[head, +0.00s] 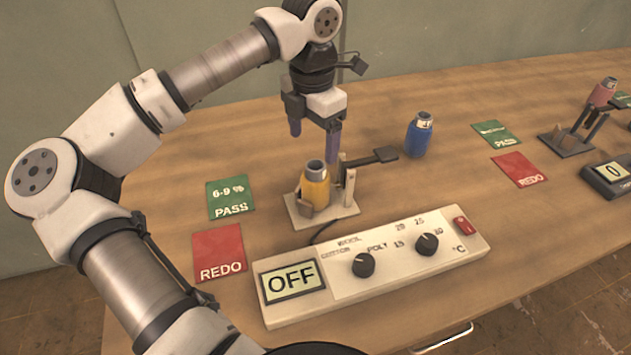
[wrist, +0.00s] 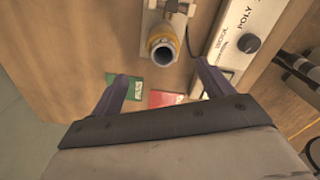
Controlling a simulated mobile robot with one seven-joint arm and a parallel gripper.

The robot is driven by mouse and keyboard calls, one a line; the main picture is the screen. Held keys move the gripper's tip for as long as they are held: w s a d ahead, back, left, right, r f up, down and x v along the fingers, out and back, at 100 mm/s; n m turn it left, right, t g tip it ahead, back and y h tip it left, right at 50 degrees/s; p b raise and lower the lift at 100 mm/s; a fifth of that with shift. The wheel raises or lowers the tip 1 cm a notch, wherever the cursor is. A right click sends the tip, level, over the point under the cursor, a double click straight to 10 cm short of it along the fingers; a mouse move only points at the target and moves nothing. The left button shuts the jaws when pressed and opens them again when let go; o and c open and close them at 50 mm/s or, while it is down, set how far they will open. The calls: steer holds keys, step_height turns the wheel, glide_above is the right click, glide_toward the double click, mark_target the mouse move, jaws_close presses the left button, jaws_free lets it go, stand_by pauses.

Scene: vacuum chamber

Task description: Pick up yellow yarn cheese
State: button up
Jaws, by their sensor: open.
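The yellow yarn cheese (head: 315,187) is a yellow cylinder with a grey tube end on top. It stands upright in a wooden holder (head: 341,208) behind the control box. In the wrist view the yellow yarn cheese (wrist: 163,46) shows from above, its grey hollow end facing the camera. My gripper (head: 314,143) is open and empty, pointing down above and just behind the yellow yarn cheese. In the wrist view my gripper's fingers (wrist: 164,82) are spread apart, with the cheese beyond their tips and not between them.
A control box (head: 375,265) reading OFF, with two knobs, lies in front of the holder. A dark lever arm (head: 372,158) sticks out right of it. A blue yarn cheese (head: 418,136) stands further right. Green PASS (head: 230,199) and red REDO (head: 218,252) cards lie left. Another holder has a pink cheese (head: 601,92).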

mark_target(315, 177)
steer(key=shift+s+d+f+p, duration=0.15)
steer(key=shift+f+p, duration=0.55)
steer(key=shift+f, duration=1.85)
steer(key=shift+d+f+p, duration=0.1)
steer(key=shift+f+p, duration=0.55)
steer(key=shift+f, duration=1.85)
steer(key=c, duration=1.2)
step_height(315, 177, up, 20)
steer(key=b, duration=0.3)
steer(key=shift+b, duration=0.3)
